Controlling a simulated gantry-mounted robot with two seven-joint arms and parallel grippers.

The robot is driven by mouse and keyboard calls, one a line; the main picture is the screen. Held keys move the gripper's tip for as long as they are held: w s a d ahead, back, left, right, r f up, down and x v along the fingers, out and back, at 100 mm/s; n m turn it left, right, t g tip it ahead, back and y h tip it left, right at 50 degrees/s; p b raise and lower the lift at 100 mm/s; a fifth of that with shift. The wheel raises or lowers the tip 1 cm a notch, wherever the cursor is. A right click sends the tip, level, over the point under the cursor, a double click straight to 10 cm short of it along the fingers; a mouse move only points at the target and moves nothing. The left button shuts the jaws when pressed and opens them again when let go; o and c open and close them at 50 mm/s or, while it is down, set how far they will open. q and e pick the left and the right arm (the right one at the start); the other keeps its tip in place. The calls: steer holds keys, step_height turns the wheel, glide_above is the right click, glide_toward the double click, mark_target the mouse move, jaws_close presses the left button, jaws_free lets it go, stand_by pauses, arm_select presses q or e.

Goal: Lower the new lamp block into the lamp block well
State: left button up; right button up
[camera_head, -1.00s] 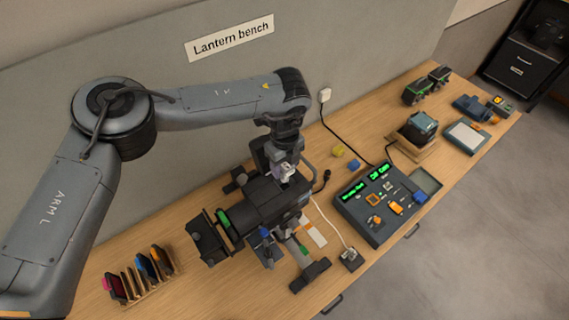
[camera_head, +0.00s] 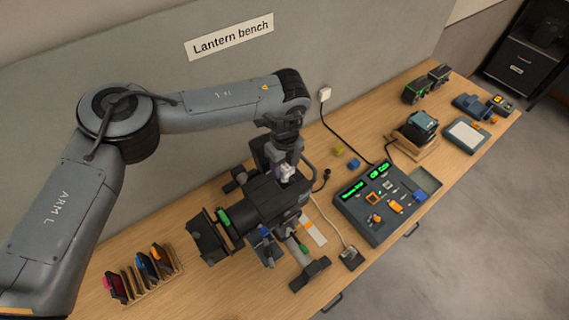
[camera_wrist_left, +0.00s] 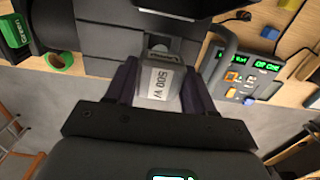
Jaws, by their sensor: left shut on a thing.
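My left gripper (camera_head: 286,172) is over the top of the black stage lantern (camera_head: 262,198) on the bench. In the left wrist view its dark fingers are shut on the lamp block (camera_wrist_left: 158,84), a grey block with a white "500 W" label. The block's far end is close to the lantern's dark housing (camera_wrist_left: 105,45). The lamp block well is mostly hidden behind the block and fingers, so I cannot tell whether the block is inside its mouth or just above it. My right gripper is not in view.
A fader desk (camera_head: 380,205) with green displays stands right of the lantern. A rack of coloured filters (camera_head: 145,278) is at the left. A yellow block (camera_head: 338,149) and a blue block (camera_head: 353,164) lie behind the desk. A cable runs past the lantern to a small box (camera_head: 350,257).

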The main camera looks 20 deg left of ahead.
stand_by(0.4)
arm_select(q)
steer(key=shift+f, duration=0.2)
steer(key=shift+f+b, duration=0.4)
steer(key=shift+f, duration=0.2)
steer(key=shift+f, duration=0.1)
steer(key=shift+f, duration=0.15)
steer(key=shift+f+b, duration=0.55)
steer(key=shift+f, duration=0.3)
steer(key=shift+f, duration=0.4)
stand_by(0.4)
